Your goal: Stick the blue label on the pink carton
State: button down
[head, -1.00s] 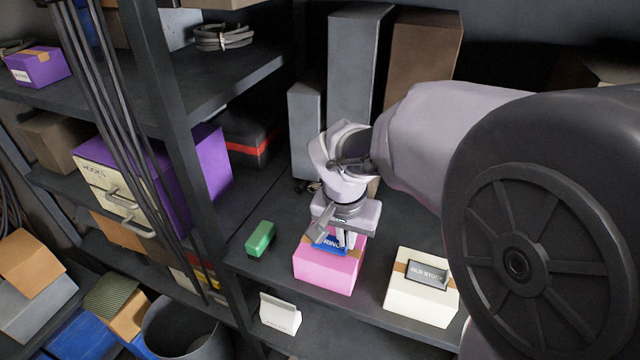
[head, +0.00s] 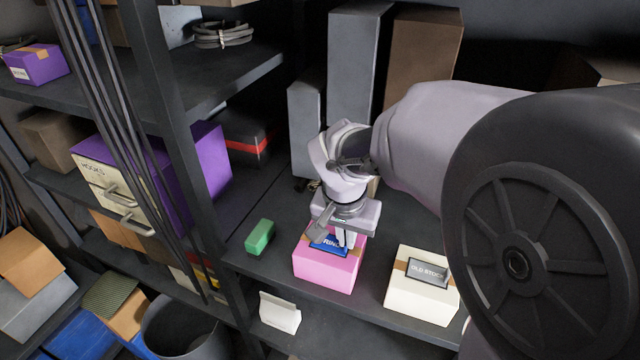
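The pink carton (head: 325,270) stands on the dark shelf in the middle of the head view. The blue label (head: 329,249), with white lettering partly hidden, is at the carton's top, against or just above it; I cannot tell which. My gripper (head: 338,240) points down over the carton, with its fingers at the label. The fingers cover part of the label, and whether they pinch it or stand apart is too small to tell.
A cream carton with an "OLD STOCK" plate (head: 428,272) stands to the right. A green block (head: 260,237) lies to the left. A white folded card (head: 280,312) is below the shelf's front edge. Tall grey boxes (head: 357,70) stand behind. A dark post (head: 185,160) rises at left.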

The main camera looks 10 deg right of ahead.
jog(key=c, duration=1.6)
grip_release()
jog(key=shift+o, duration=0.2)
jog(key=p+v, duration=0.7)
jog(key=v, duration=1)
jog(key=shift+s+r, duration=0.15)
jog(key=s+a+f+n+t+y+b, duration=0.1)
jog(key=s+a+f, duration=0.1)
jog(key=s, duration=0.4)
jog(key=s+a+f+n+t+y+b, duration=0.1)
jog(key=s+a+t+y, duration=0.1)
jog(key=s, duration=0.5)
jog(key=shift+f+n+t+y, duration=0.3)
jog(key=shift+f, duration=0.1)
